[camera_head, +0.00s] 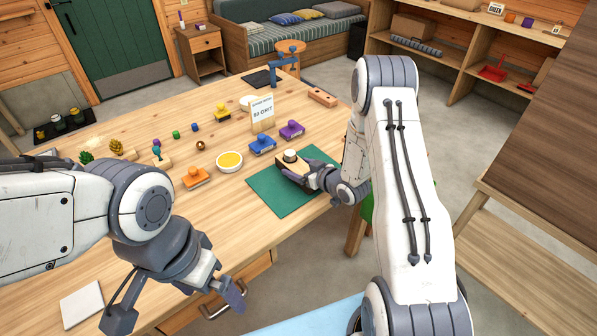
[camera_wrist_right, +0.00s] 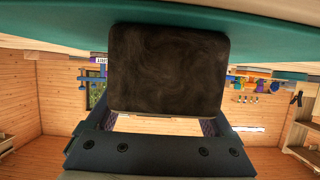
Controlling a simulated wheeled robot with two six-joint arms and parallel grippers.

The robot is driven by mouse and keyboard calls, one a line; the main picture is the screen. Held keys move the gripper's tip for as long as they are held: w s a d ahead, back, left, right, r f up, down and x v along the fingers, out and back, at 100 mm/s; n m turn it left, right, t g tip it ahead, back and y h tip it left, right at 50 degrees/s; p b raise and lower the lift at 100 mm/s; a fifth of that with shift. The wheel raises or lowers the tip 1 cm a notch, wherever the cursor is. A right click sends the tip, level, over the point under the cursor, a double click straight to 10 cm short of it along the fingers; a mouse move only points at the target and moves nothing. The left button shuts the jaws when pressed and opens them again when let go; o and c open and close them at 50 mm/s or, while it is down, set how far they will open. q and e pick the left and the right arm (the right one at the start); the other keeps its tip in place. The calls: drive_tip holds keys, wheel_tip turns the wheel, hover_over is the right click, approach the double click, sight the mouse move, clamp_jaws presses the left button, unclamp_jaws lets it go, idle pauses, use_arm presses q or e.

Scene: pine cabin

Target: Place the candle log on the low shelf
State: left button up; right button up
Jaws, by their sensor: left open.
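The candle log (camera_head: 286,167), a short dark-sided block with a round pale candle on top, is at the green mat (camera_head: 262,192) on the wooden table. In the right wrist view its dark face (camera_wrist_right: 168,70) fills the middle, between my right fingers. My right gripper (camera_head: 312,180) appears shut on it; the fingertips are hidden behind the block. I cannot tell whether the log touches the mat. My left gripper (camera_head: 226,300) is open and empty over the table's front edge. A wooden shelf unit (camera_head: 458,88) stands at the back right.
A red item (camera_head: 492,72) sits on the shelf unit. A pale wooden surface (camera_head: 520,225) is low at right. Floor between is clear.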

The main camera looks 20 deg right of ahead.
drive_tip(key=c, duration=1)
clamp_jaws()
drive_tip(key=shift+r, duration=0.1)
